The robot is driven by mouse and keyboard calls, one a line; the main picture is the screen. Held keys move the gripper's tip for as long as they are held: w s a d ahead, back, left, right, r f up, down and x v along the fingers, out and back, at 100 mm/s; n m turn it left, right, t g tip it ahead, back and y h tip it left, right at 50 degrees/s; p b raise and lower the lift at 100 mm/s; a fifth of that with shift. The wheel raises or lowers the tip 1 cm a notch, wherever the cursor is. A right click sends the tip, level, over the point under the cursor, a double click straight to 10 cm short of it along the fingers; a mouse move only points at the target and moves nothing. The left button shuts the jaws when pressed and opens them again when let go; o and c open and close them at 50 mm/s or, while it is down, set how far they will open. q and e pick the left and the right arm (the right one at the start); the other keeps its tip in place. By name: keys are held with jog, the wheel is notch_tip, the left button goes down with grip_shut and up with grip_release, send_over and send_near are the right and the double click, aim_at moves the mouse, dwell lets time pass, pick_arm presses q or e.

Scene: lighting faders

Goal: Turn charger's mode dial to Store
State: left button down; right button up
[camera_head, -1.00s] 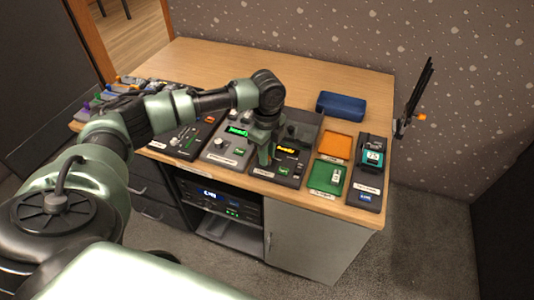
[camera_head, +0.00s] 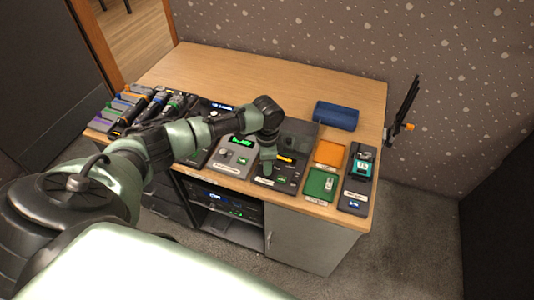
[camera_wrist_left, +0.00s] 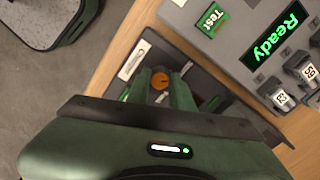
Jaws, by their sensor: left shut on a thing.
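The charger (camera_head: 290,171) is a dark panel with a lit orange display, near the front edge of the desk. Its mode dial (camera_wrist_left: 161,80) shows in the left wrist view as a small round knob with an orange top. My left gripper (camera_head: 268,170) points down over the charger's left part. In the left wrist view its two fingers (camera_wrist_left: 160,88) sit on either side of the dial and are shut on it. The fingers and gripper body hide part of the panel. I cannot read the dial's marked positions. My right gripper is out of view.
A grey device with a green "Ready" display (camera_wrist_left: 276,36) stands beside the charger. An orange tray (camera_head: 330,153), a green tray (camera_head: 318,186) and a dark unit with a teal block (camera_head: 362,168) are to the right. A blue case (camera_head: 337,115) lies behind. The back desktop is clear.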

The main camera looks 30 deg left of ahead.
pick_arm(q)
jog(key=shift+r+n+p, duration=0.1)
jog(key=shift+n+p, duration=1.35)
jog(key=shift+n, duration=0.35)
jog(key=c, duration=1.2)
grip_release()
jog(key=shift+c, duration=0.2)
jog(key=shift+r+b, duration=0.35)
jog(key=shift+r, duration=3.5)
